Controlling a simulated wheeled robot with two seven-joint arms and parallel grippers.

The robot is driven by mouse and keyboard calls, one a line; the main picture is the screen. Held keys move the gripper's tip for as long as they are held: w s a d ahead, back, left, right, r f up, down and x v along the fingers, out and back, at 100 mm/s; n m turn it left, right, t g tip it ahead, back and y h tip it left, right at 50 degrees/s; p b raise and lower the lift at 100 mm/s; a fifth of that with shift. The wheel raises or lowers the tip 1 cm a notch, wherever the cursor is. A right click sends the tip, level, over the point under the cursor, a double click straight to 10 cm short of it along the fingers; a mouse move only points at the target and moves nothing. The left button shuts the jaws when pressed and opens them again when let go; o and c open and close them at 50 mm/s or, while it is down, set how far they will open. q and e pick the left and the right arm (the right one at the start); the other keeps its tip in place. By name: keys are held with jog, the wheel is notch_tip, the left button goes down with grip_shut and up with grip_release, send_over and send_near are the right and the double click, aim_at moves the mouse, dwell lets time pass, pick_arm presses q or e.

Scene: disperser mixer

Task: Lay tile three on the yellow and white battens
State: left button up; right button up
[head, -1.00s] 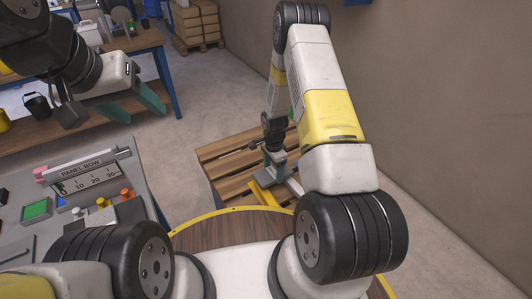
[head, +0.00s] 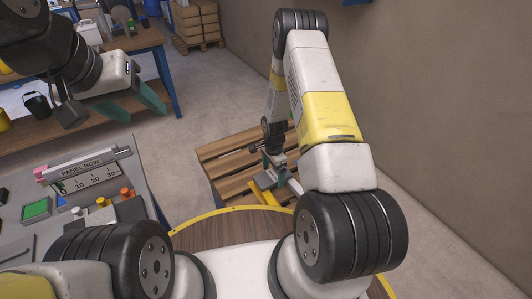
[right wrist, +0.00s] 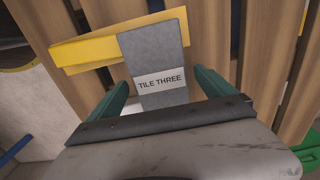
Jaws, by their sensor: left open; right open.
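Tile three (right wrist: 155,48) is a grey slab with a white name label, seen in the right wrist view. Its far end lies across the yellow batten (right wrist: 85,52), and its near part reaches over the white batten, partly hidden by my gripper. In the head view the yellow batten (head: 262,196) and white batten (head: 295,187) lie on the slatted pallet. My right gripper (right wrist: 165,92) is open, with one green finger on each side of the tile and visible gaps. My left gripper (head: 133,105) is open and empty, above the grey panel's far side.
The wooden pallet (head: 225,160) stands on the floor near the wall. A grey panel table (head: 75,215) with small coloured parts is at left. A workbench (head: 140,42) and stacked boxes (head: 195,20) stand behind. A round wooden top with a yellow rim (head: 235,209) is in front.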

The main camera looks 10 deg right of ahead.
notch_tip(320, 180, up, 12)
notch_tip(320, 180, up, 16)
jog(key=n+t, duration=0.2)
jog(key=n, duration=0.1)
send_over(273, 175)
jog(key=s, duration=0.2)
jog(key=s+a+r+n+t+y, duration=0.1)
jog(key=s+r+n, duration=0.4)
jog(key=r, duration=0.4)
jog(key=s+a+r+n+t+y, duration=0.1)
jog(key=s+r+n+t, duration=0.1)
jog(key=s+r, duration=0.7)
jog(key=s+r+n+t, duration=0.1)
jog(key=s+r+n, duration=0.3)
jog(key=s, duration=0.4)
jog(key=shift+s+a+r+n, duration=0.15)
jog(key=shift+s+r+n, duration=0.05)
jog(key=shift+s+n, duration=0.1)
